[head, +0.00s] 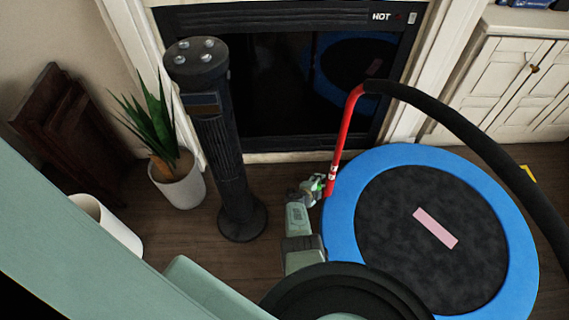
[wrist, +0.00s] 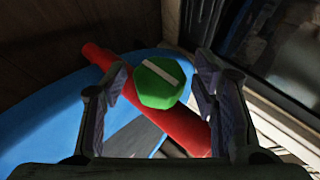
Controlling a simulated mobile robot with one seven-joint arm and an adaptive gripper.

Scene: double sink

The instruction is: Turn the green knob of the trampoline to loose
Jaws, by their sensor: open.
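The trampoline (head: 340,225) has a blue rim and a black mat, and stands on the floor at the right in the head view. A red post (head: 345,135) rises from its left edge to a black padded handlebar (head: 455,125). The green knob (wrist: 158,84) is on the red tube (wrist: 186,128) in the wrist view, with a pale stripe running diagonally down to the right. My gripper (wrist: 155,95) is open, with one finger on each side of the knob and gaps visible on both sides. In the head view my gripper (head: 318,187) is at the post's lower end, largely covering the knob.
A black tower fan (head: 222,150) stands left of my arm, with a potted plant (head: 178,170) and a white pot (head: 108,228) farther left. A dark fireplace (head: 270,90) is behind. White cabinets (head: 515,85) stand at the back right.

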